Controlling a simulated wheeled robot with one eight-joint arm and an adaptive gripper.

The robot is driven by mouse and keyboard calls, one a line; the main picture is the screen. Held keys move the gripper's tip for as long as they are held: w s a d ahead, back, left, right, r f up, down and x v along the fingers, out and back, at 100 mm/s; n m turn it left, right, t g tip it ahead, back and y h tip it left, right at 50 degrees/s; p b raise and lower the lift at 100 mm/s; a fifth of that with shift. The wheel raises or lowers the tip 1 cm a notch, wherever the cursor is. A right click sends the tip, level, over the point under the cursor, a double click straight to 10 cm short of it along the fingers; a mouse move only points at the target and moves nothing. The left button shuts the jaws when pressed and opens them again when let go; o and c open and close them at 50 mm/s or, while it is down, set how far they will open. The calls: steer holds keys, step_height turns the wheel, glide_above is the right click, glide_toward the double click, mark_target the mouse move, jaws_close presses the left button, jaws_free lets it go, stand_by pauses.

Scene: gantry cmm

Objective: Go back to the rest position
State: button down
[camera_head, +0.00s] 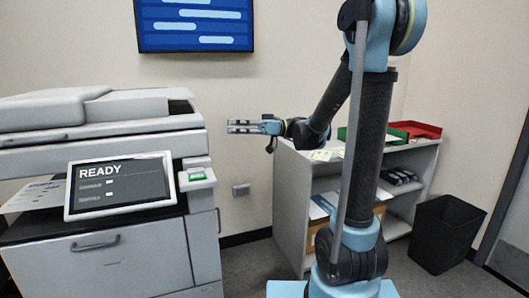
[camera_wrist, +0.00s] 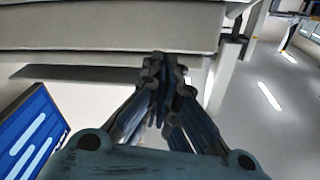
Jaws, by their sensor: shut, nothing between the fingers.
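My gripper (camera_head: 243,127) shows in the head view, shut and empty. It points left, in the air between the printer and the shelf unit, at about the height of the printer's upper body. In the wrist view my gripper (camera_wrist: 167,62) has its fingers together with nothing between them. My arm rises from its blue base at the right of centre and bends over at the top.
A large printer (camera_head: 120,256) stands at left, with a tilted screen (camera_head: 120,186) reading READY. A low shelf unit (camera_head: 291,200) with green and red trays (camera_head: 417,129) stands behind my arm. A black bin (camera_head: 441,232) is at right. A blue wall display (camera_head: 195,25) hangs above.

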steer(key=s+d+f+m+t+h, duration=0.2)
steer(key=s+d+f+m+h, duration=0.3)
steer(key=d+f, duration=0.4)
steer(key=s+d+f+m+t+h, duration=0.3)
steer(key=s+d+f+m+h, duration=0.3)
steer(key=d+f, duration=0.3)
steer(key=s+d+f+m+t+h, duration=0.3)
steer(key=s+d+f+m+h, duration=0.2)
steer(key=d, duration=0.8)
step_height(320, 180, down, 4)
steer(key=m+h, duration=0.2)
steer(key=shift+s+f+m, duration=0.15)
steer(key=shift+s+m, duration=0.2)
steer(key=shift+m, duration=0.05)
